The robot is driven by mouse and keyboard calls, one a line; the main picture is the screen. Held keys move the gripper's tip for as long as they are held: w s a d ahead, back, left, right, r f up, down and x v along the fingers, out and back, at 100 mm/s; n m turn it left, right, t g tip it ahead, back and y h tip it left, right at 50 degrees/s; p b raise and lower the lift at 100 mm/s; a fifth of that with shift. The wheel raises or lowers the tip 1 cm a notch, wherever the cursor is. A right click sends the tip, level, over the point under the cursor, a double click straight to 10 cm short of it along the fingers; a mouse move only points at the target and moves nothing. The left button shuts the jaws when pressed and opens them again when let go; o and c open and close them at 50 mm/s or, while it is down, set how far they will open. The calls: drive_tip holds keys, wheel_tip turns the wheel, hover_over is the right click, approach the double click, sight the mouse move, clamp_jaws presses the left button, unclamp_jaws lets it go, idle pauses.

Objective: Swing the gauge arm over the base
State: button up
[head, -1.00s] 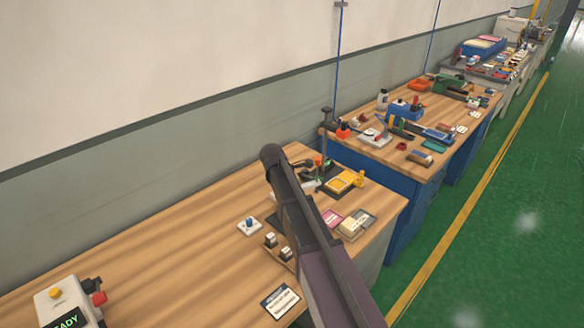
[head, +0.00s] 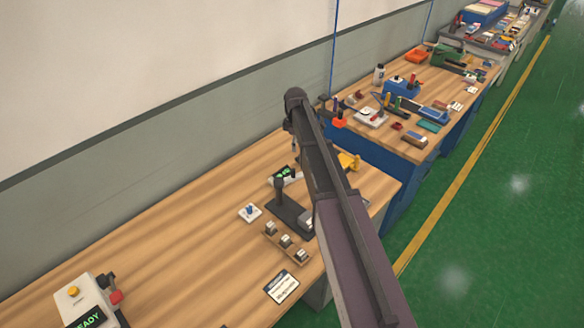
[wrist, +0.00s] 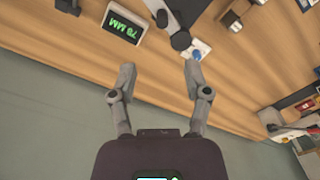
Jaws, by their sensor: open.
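The dark gauge stand has a flat base (head: 291,218) and an upright post (head: 280,191) on the near bench. In the wrist view its dark round post top (wrist: 180,40) lies above and right of my fingertips. My gripper (wrist: 160,72) is open and empty, apart from the stand in the picture. My arm hides part of the bench in the head view.
A white plate with a blue knob (head: 250,211) lies left of the base. A wooden rack (head: 286,241) holds small blocks in front, and a label card (head: 281,287) lies nearer. A control box (head: 90,300) stands at lower left. The bench's left middle is clear.

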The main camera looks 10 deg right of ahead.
sight(294, 170)
drive_tip(key=shift+a+f, duration=0.15)
drive_tip(key=shift+a, duration=0.15)
wheel_tip(294, 170, down, 14)
drive_tip(key=b, duration=1.3)
drive_tip(key=shift+r+b, duration=0.2)
drive_tip(key=shift+b, duration=0.2)
clamp_jaws()
drive_tip(key=shift+d, duration=0.15)
